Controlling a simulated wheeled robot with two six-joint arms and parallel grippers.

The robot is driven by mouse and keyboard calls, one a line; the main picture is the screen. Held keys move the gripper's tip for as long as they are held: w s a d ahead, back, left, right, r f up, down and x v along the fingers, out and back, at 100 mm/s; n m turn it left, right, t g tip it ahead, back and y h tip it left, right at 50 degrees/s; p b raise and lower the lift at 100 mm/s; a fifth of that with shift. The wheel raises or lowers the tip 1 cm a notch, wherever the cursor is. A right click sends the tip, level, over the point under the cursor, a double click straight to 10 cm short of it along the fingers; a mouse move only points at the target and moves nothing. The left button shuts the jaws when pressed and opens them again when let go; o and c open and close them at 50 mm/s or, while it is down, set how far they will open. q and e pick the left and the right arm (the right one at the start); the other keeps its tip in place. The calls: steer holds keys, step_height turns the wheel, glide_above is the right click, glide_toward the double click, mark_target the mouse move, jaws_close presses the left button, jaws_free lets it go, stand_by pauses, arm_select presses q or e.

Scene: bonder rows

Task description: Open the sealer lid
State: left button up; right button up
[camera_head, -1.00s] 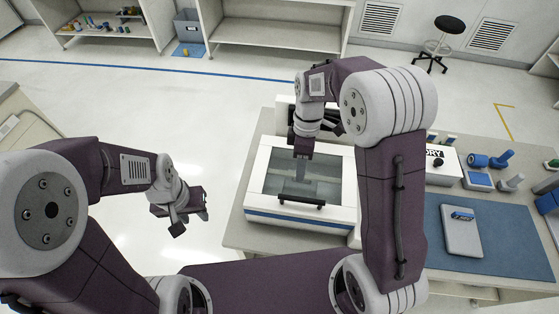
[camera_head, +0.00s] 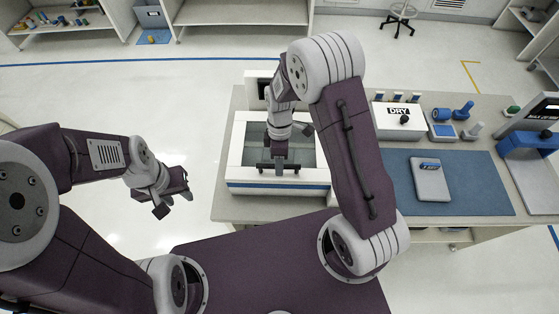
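The sealer (camera_head: 238,176) is a white box with a blue stripe along its front, on the left part of the bench. Its lid (camera_head: 306,152) has a dark glassy window and looks closed. A black bar handle (camera_head: 264,166) runs along the lid's front edge. My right gripper (camera_head: 279,163) points down over the lid at the handle. Its fingers are too small and dark to tell whether they grip the handle. My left gripper (camera_head: 172,200) hangs over the floor, left of the bench, with its fingers apart and nothing between them.
The bench (camera_head: 470,100) also bears a white DRY box (camera_head: 397,121), a blue mat (camera_head: 470,180) with a grey tray (camera_head: 430,185) on it, and blue-handled tools (camera_head: 463,111). A blue and white device (camera_head: 530,143) stands at the right. The floor left of the bench is clear.

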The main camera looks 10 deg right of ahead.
steer(key=shift+w+a+f, duration=0.15)
steer(key=shift+w, duration=0.25)
jaws_close()
steer(key=shift+s, duration=0.1)
stand_by(0.8)
